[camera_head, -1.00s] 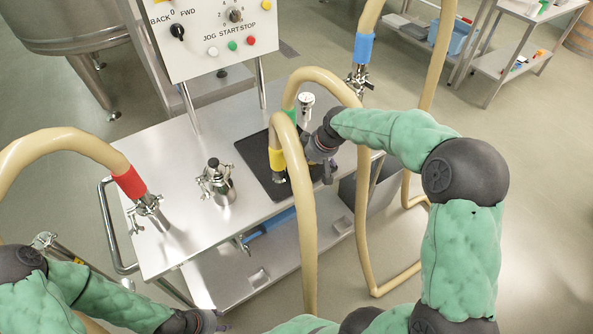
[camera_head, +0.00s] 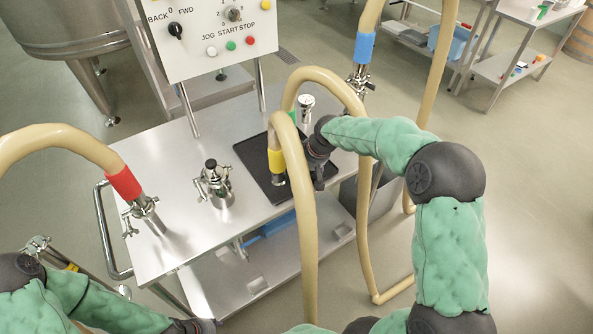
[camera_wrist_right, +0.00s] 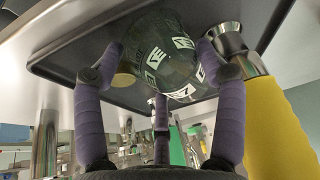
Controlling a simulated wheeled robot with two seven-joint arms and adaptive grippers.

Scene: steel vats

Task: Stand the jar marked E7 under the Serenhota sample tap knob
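The jar (camera_wrist_right: 165,62) is dark, see-through glass with several white labels; one label appears to read E7. It sits between the purple fingers of my right gripper (camera_wrist_right: 160,72), which touch its sides, close over a dark mat. Whether its base rests on the mat is unclear. In the head view my right gripper (camera_head: 316,160) is just right of the yellow-collared hose, and the jar is hidden there. My left gripper (camera_head: 200,326) is at the bottom edge, mostly cut off. No readable Serenhota name shows on any tap or knob.
The steel cart (camera_head: 170,150) carries the black mat (camera_head: 256,160), a steel fitting (camera_head: 216,184) and a small gauge-topped fitting (camera_head: 306,104). Hoses with red (camera_head: 124,183), yellow (camera_head: 276,160) and blue (camera_head: 364,47) collars crowd the area. A control panel (camera_head: 215,40) stands behind.

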